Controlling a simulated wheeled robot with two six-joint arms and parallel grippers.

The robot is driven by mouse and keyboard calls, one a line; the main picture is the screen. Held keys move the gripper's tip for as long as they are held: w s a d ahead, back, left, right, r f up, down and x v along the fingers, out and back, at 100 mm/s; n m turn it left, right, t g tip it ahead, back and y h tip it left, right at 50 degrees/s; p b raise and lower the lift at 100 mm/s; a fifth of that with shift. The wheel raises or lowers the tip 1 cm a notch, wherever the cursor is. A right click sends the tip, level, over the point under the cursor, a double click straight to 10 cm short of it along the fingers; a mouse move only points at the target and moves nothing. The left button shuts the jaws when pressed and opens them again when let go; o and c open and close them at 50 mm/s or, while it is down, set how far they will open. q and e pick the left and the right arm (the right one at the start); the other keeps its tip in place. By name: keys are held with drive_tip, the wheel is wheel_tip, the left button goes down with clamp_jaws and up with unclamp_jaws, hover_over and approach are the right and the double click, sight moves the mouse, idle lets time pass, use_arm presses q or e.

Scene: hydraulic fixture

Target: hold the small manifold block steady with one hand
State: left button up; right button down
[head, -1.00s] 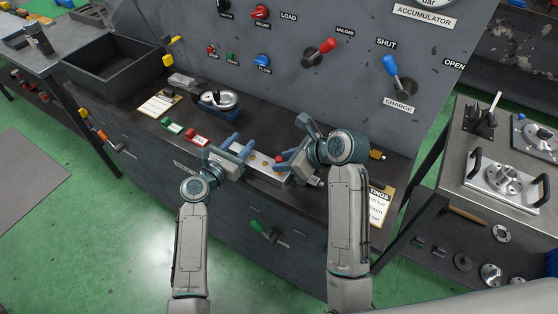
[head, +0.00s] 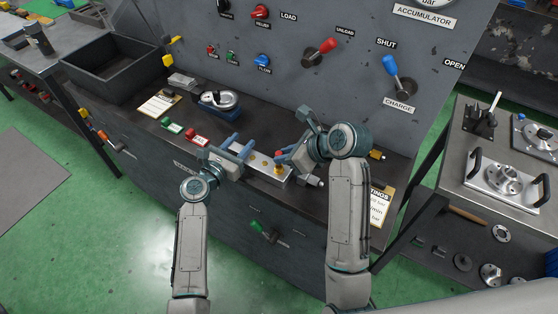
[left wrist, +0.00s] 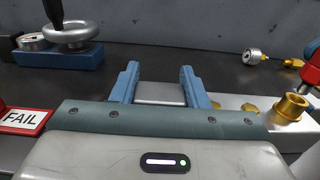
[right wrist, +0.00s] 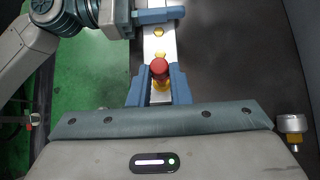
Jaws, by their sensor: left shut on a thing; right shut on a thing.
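The small manifold block (head: 266,168) is a silver bar with brass ports, lying along the console ledge. My left gripper (head: 236,147) is shut on its left end; in the left wrist view its blue fingers (left wrist: 158,85) stand on either side of the block (left wrist: 160,94). My right gripper (head: 284,157) is shut on a red-capped part with brass below it (right wrist: 159,70), over the block's right portion. The part also shows at the right edge of the left wrist view (left wrist: 314,72), near an open brass port (left wrist: 292,106). I cannot tell whether it touches the block.
A gauge on a blue stand (head: 219,99), a green tag (head: 172,127) and a red FAIL tag (head: 196,136) lie left of the block. A small gauge with a brass fitting (right wrist: 292,128) lies on the right. The upright panel with levers (head: 350,70) rises behind.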

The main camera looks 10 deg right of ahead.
drive_tip(key=shift+r, duration=1.55)
use_arm(q)
drive_tip(key=o, duration=1.3)
drive_tip(key=shift+c, duration=0.2)
